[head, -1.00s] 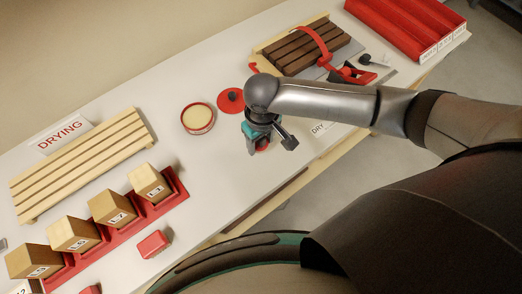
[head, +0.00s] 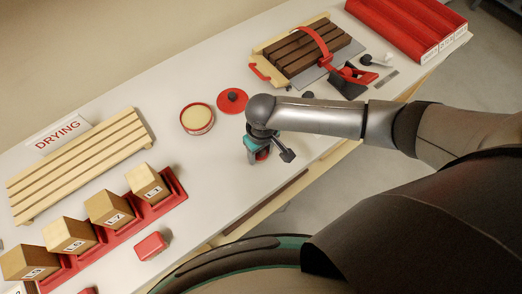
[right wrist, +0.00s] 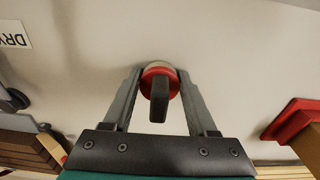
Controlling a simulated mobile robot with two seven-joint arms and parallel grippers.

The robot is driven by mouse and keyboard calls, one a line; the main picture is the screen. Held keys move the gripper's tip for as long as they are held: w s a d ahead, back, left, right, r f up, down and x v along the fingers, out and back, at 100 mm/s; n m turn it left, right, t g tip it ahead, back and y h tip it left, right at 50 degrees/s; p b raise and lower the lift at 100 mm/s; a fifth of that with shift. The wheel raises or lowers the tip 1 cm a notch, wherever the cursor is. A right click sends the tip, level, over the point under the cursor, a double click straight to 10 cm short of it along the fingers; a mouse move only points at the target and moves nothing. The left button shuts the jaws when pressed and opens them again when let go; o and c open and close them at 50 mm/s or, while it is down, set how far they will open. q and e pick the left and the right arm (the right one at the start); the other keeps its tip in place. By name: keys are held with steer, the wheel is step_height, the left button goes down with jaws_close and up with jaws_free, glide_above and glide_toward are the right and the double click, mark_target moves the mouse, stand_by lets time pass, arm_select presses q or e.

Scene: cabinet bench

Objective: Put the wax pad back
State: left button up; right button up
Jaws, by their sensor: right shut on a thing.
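My right gripper (head: 258,158) is over the bench near its front edge. In the right wrist view its two fingers (right wrist: 158,82) are shut on the wax pad, a round red pad (right wrist: 149,73) with a dark upright handle and a pale rim underneath. In the head view only a bit of red shows under the gripper. An open round red tin (head: 197,131) with pale yellow wax stands left of the gripper. Its red lid (head: 224,107) with a black knob lies beside the tin. My left gripper is not in view.
A slatted drying rack (head: 85,163) and a red tray (head: 130,226) of labelled wooden blocks are at the left. A red block (head: 152,245) lies near the front edge. A brown slatted piece (head: 300,54) and a red bin (head: 410,25) are at the back right.

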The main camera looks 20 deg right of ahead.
steer(key=o, duration=0.9)
steer(key=shift+s+f, duration=0.2)
steer(key=shift+f, duration=0.1)
steer(key=o, duration=0.4)
steer(key=shift+s+d+f, duration=0.1)
steer(key=shift+r, duration=0.5)
step_height(320, 180, up, 12)
steer(key=shift+r+p, duration=0.1)
steer(key=shift+p, duration=1.05)
